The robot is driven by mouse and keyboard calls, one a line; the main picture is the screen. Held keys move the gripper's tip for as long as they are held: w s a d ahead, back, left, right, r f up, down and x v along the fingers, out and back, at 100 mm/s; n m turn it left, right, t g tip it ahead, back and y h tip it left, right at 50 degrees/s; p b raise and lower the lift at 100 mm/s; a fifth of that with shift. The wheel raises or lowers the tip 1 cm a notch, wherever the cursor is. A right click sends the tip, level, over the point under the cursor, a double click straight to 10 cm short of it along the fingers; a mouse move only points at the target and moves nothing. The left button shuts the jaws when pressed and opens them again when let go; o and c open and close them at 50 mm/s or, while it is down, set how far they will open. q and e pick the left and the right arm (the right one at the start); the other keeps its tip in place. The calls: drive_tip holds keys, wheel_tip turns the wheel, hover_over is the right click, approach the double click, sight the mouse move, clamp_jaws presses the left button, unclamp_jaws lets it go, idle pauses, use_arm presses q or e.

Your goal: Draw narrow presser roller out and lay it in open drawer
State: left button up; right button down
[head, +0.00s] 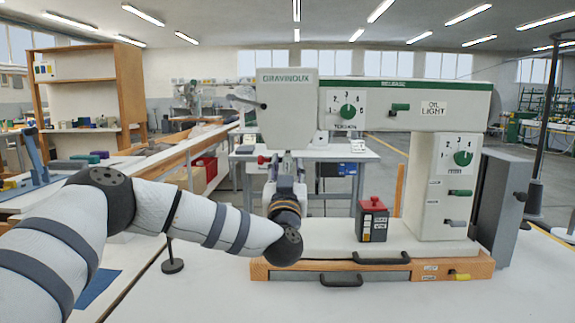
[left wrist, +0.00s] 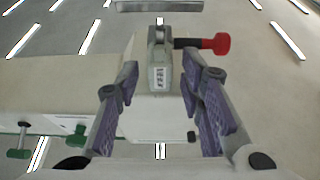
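My left gripper (head: 285,165) points up beneath the press head (head: 288,110), its arm coming in from the left. In the left wrist view my left gripper (left wrist: 160,95) is open, its purple-padded fingers apart. A grey labelled holder (left wrist: 161,76) shows between and beyond the fingertips, with a small rounded part at its top that may be the roller; I cannot tell. A red knob (left wrist: 222,43) on a dark stem sticks out beside it; it also shows in the head view (head: 262,159). My right gripper is not in view.
The press column (head: 440,190) with dials and levers stands at the right. A red-topped box (head: 373,218) sits on the white press base (head: 325,235). A grey panel (head: 503,205) stands beside the column. The white table (head: 400,302) is clear in front.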

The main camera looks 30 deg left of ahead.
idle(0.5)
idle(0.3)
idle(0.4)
use_arm(q)
drive_tip(key=shift+r+p, duration=0.15)
drive_tip(key=shift+p, duration=0.25)
clamp_jaws()
